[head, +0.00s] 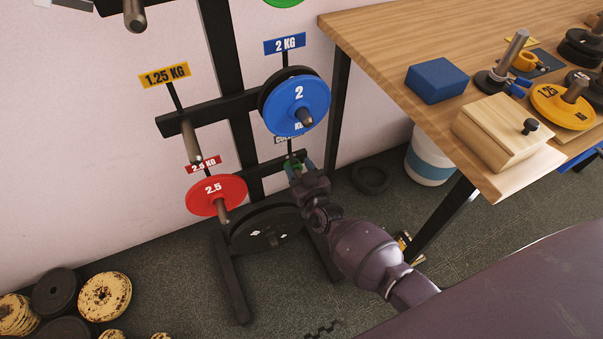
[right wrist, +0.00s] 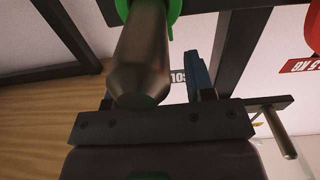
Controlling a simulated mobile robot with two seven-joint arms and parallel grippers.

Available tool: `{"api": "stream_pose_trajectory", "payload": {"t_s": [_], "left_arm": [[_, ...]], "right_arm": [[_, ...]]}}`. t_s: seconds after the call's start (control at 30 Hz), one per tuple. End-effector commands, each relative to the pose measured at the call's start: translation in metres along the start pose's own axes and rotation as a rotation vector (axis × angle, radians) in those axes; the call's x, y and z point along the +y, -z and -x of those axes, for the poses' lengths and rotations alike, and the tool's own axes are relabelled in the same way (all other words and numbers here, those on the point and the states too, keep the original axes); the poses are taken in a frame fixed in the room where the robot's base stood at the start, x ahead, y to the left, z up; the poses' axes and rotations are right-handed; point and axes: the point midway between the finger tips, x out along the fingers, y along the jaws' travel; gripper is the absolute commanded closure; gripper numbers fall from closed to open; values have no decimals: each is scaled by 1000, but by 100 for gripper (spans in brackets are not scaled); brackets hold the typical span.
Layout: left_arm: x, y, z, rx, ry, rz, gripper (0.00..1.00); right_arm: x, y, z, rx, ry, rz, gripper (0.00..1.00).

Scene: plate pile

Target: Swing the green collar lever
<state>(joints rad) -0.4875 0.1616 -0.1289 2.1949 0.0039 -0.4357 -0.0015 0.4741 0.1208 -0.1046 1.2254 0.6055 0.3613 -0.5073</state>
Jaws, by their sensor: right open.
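The green collar (right wrist: 174,14) sits around a grey metal peg (right wrist: 145,60) in the right wrist view, at the top of the picture. Its green edges show on both sides of the peg; I cannot tell which part is the lever. In the head view only a little of the green collar (head: 289,162) shows, mostly hidden by my right gripper (head: 299,168). My right gripper is open, with its fingers on either side of the peg's end and below the collar in the wrist view. My left gripper is not in view.
The black rack holds a blue 2 kg plate (head: 297,106) just above my gripper and a red 2.5 kg plate (head: 215,195) to its left. A wooden table (head: 385,45) stands at the right. Several loose plates (head: 104,296) lie on the floor, lower left.

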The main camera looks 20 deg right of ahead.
Motion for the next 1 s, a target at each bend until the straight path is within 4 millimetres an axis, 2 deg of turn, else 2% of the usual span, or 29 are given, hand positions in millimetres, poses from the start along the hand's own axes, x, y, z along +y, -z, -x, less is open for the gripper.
{"api": "stream_pose_trajectory", "payload": {"t_s": [0.33, 0.6, 1.0], "left_arm": [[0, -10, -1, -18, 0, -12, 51], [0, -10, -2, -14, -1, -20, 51], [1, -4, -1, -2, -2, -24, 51]], "right_arm": [[-1, -2, -22, -3, 1, -1, 51], [-1, -1, -36, -1, 1, -1, 51], [0, 0, -40, 0, 1, 0, 51]]}}
